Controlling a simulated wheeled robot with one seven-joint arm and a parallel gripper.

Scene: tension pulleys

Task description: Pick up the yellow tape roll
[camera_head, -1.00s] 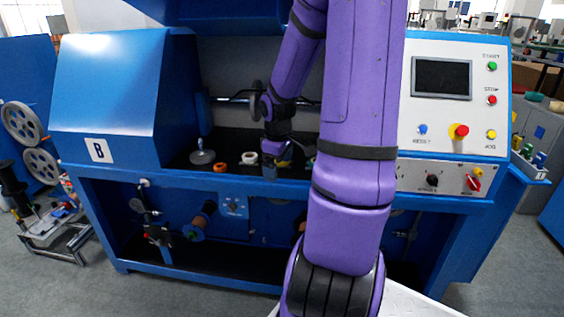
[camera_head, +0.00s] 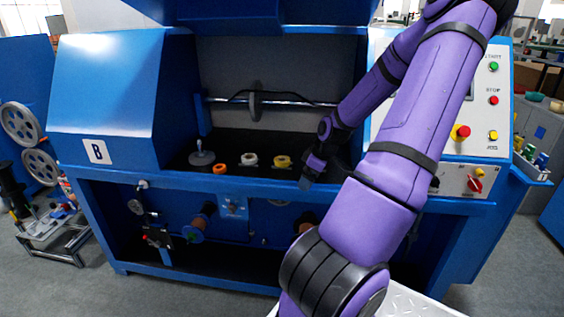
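The yellow tape roll (camera_head: 283,161) lies on the dark floor of the blue machine's bay, at the right end of the visible row of rolls. My gripper (camera_head: 306,182) is just to the right of it and nearer the bay's front edge, pointing down. A small gap shows between the two in the picture. The gripper is small and dark here, so its finger opening is not clear. Nothing is visibly held in it.
A white roll (camera_head: 249,160) and an orange roll (camera_head: 220,169) lie left of the yellow one. A grey weight with an upright handle (camera_head: 202,157) stands farther left. A horizontal shaft with a disc (camera_head: 255,101) crosses above. The blue front ledge (camera_head: 150,179) borders the bay.

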